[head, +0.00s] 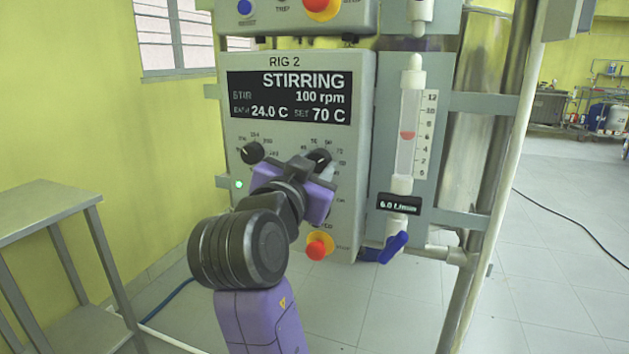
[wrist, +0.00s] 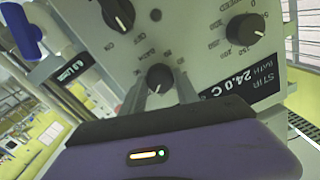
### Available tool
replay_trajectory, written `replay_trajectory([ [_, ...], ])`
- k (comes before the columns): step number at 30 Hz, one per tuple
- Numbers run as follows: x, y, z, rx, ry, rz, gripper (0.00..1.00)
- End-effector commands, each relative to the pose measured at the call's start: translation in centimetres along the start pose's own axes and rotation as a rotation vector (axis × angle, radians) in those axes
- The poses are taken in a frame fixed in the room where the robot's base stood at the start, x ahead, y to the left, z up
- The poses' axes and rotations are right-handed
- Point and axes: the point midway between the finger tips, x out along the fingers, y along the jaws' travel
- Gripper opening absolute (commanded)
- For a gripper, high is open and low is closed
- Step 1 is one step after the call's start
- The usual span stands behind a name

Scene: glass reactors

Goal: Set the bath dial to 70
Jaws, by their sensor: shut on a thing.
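The bath dial (head: 322,155) is a black knob at the upper right of the RIG 2 panel's dial area. It also shows in the wrist view (wrist: 158,77), between the two fingers. My gripper (head: 313,165) reaches it from the front, and in the wrist view my gripper (wrist: 161,85) is shut on the dial's sides. The display (head: 290,97) reads STIRRING, 100 rpm, bath 24.0 C and set 70 C. The dial's pointer and part of its scale are hidden by my gripper in the head view.
The stir dial (head: 252,152) is left of the bath dial. A third black dial (wrist: 118,12) shows in the wrist view. A red stop button (head: 318,247) lies below my gripper. A flow meter (head: 407,125) and blue valve (head: 394,246) stand right. A metal table (head: 45,205) is left.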

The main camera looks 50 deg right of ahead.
Motion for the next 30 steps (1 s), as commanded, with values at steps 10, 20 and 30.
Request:
replay_trajectory([
  [10, 0.01, 0.13, 0.38, 0.099, -0.002, 0.003, 0.0],
  [20, 0.02, 0.1, 0.29, 0.109, -0.001, 0.003, 0.0],
  [30, 0.02, 0.06, 0.17, 0.109, 0.002, 0.002, 0.58],
])
